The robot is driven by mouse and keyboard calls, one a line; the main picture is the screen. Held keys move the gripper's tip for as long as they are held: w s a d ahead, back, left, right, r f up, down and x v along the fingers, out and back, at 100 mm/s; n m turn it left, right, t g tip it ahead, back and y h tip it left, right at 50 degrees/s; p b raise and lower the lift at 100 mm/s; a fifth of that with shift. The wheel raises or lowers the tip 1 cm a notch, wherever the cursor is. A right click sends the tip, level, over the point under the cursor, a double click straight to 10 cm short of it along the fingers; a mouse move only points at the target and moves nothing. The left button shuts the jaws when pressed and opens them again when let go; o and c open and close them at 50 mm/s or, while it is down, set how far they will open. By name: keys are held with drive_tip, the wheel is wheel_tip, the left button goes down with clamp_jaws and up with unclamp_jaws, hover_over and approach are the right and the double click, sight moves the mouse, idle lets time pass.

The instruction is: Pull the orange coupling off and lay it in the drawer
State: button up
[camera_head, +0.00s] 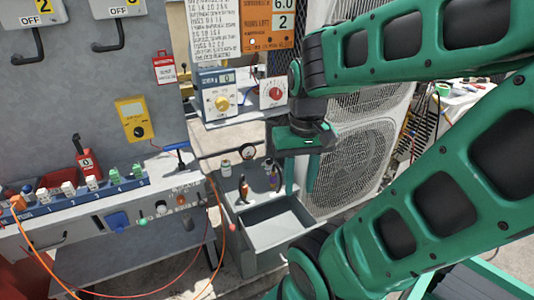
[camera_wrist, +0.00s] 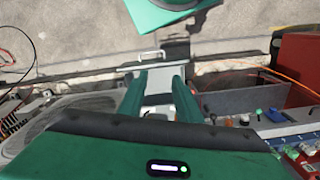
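An orange coupling (camera_head: 18,203) sits at the left end of a blue strip (camera_head: 78,196) on the bench, with an orange cable running down from it. The grey drawer (camera_head: 284,238) is pulled out below the middle of the head view and looks empty. It also shows between my fingers in the wrist view (camera_wrist: 157,87), with its handle beyond. My gripper (camera_head: 300,178) points down above the drawer's right side, well to the right of the coupling. Its two green fingers (camera_wrist: 158,80) are apart with nothing seen between them. I cannot make out the coupling in the wrist view.
White and green plugs (camera_head: 113,176) stand along the strip beside the coupling. A red lockout piece (camera_head: 87,165) and a blue-handled valve (camera_head: 176,154) rise behind it. Orange and red cables hang before the bench. A condenser fan unit (camera_head: 352,165) stands right of the drawer.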

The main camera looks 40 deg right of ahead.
drive_tip(key=shift+w, duration=0.45)
drive_tip(key=shift+o, duration=1.8)
drive_tip(key=shift+s+r, duration=0.2)
drive_tip(key=shift+s, duration=0.15)
drive_tip(key=n+t+y, duration=0.3)
drive_tip(key=n, duration=1.4)
approach(243, 185)
drive_tip(key=x, duration=1)
drive_tip(key=shift+w+d+f, duration=0.1)
drive_tip(key=shift+w+d, duration=0.2)
